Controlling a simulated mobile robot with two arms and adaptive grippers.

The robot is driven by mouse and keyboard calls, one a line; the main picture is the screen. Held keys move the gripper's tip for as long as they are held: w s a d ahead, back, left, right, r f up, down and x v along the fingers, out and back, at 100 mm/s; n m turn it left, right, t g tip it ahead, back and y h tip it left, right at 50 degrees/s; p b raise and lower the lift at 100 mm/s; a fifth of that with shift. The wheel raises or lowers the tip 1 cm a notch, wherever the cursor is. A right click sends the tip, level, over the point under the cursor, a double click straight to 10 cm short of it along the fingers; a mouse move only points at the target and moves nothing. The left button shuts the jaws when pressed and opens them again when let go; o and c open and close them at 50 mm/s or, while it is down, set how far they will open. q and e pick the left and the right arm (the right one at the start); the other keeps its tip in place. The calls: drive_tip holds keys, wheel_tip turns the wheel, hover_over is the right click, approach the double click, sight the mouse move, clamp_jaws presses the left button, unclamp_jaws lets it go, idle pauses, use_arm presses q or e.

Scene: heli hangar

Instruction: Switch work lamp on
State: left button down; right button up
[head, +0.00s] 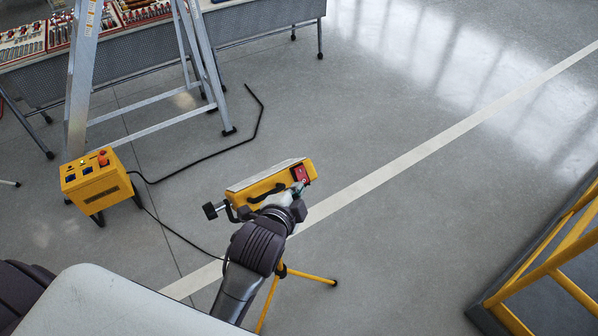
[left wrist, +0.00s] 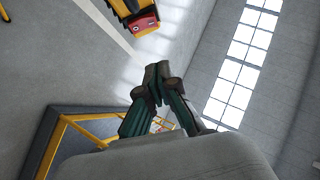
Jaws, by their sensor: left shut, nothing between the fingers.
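The work lamp (head: 262,186) is a yellow box-shaped head on a yellow tripod, with a red switch (head: 300,173) on its right end. The switch also shows at the top of the left wrist view (left wrist: 145,24). My left gripper (head: 297,208) is just in front of the lamp and covers part of its lower side. In the left wrist view the left gripper's fingers (left wrist: 157,72) are together and empty, with the switch apart from them in the picture. Whether the lamp is lit cannot be told. My right gripper is not in view.
A yellow power box (head: 97,182) with a black cable stands left of the lamp. A stepladder (head: 150,100) and a workbench with tools (head: 160,50) are behind it. A yellow railing (head: 550,265) is at the right. The floor between lamp and railing is clear.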

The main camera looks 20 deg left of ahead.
use_arm(q)
drive_tip(key=p, duration=0.2)
approach(304, 167)
drive_tip(key=w+d, duration=0.2)
drive_tip(key=w, duration=0.1)
drive_tip(key=shift+w+a+f+p, duration=0.5)
drive_tip(key=shift+w+a+f, duration=0.3)
drive_tip(key=shift+w+f, duration=0.2)
drive_tip(key=shift+w+a+f, duration=0.2)
drive_tip(key=shift+a+f, duration=0.1)
